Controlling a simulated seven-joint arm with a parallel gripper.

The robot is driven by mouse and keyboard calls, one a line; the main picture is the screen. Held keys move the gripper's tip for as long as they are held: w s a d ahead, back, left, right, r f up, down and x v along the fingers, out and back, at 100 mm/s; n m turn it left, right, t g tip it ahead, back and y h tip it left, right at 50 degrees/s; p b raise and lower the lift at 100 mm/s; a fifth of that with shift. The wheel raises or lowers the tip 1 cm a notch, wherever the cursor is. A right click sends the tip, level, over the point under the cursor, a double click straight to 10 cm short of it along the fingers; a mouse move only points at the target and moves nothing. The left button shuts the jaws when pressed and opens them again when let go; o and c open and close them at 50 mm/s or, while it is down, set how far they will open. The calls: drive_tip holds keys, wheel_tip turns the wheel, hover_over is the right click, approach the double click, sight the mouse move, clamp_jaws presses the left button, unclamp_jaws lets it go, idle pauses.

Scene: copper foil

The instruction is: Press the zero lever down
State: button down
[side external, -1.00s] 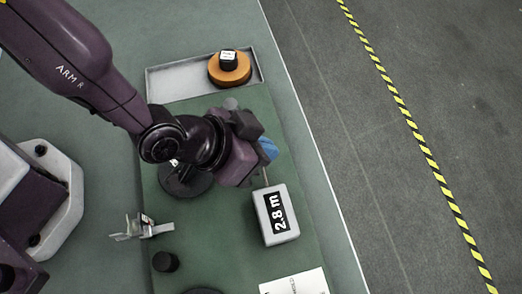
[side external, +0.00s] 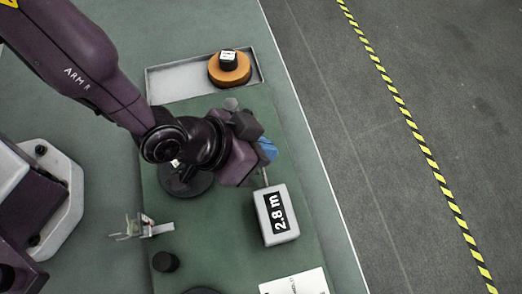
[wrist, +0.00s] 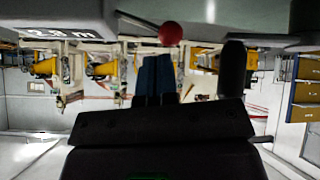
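The pale box (side external: 276,213) marked "2.8 m" stands on the green mat. A thin lever rod (side external: 265,178) sticks out of its far side towards my gripper. The wrist view shows the lever's red ball knob (wrist: 170,34) beside the ends of my blue fingertips. In the side view the knob is hidden by my gripper (side external: 267,150). The two blue fingers (wrist: 155,77) lie side by side with no clear gap and hold nothing visible. I cannot tell whether they touch the knob.
A grey tray (side external: 176,83) with an orange disc (side external: 230,70) lies at the back. A metal bracket (side external: 150,228) and a dark cylinder (side external: 166,261) stand left of the box. A white printed card (side external: 294,282) lies in front. The mat right of the bracket is clear.

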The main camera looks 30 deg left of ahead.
sight(265, 178)
drive_tip(key=shift+w+a+f, duration=0.15)
drive_tip(key=shift+a+f, duration=0.05)
drive_tip(key=shift+f, duration=0.55)
idle(0.6)
idle(0.3)
drive_tip(key=shift+s+d+r, duration=0.2)
drive_tip(key=shift+r, duration=0.55)
drive_tip(key=shift+s+d+r, duration=0.2)
drive_tip(key=shift+r, duration=0.55)
drive_tip(key=r, duration=0.1)
drive_tip(key=s+d+r, duration=0.1)
drive_tip(key=r, duration=0.2)
drive_tip(key=shift+s+d+r, duration=0.15)
drive_tip(key=shift+r, duration=0.2)
